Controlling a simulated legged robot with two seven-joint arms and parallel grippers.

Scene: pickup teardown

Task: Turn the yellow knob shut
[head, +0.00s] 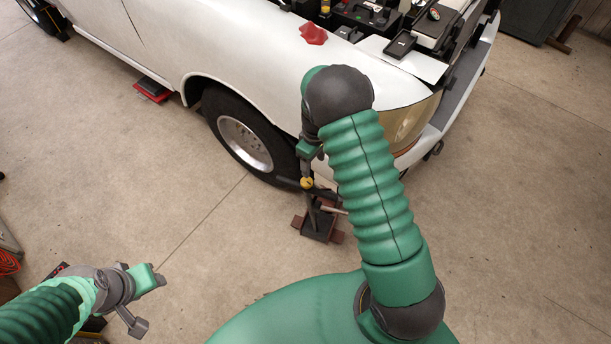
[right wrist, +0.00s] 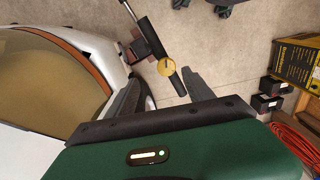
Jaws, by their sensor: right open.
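The yellow knob (head: 307,183) sits at the upper part of a dark floor jack (head: 318,224) beside the car's front wheel. In the right wrist view the round knob (right wrist: 165,67) shows face-on, with a dark mark on it. My right gripper (head: 305,178) points down at the knob. Its fingers are apart, one on each side of the knob in the right wrist view (right wrist: 163,74). I cannot tell whether either finger touches it. My left gripper (head: 149,303) is at the lower left, open and empty, far from the knob.
A white pickup (head: 205,38) with an open engine bay fills the top. A red cloth (head: 313,34) lies on its fender. A front wheel (head: 245,143) stands close to the jack. Boxes and an orange cable (right wrist: 298,145) show at the right in the wrist view. The floor at right is clear.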

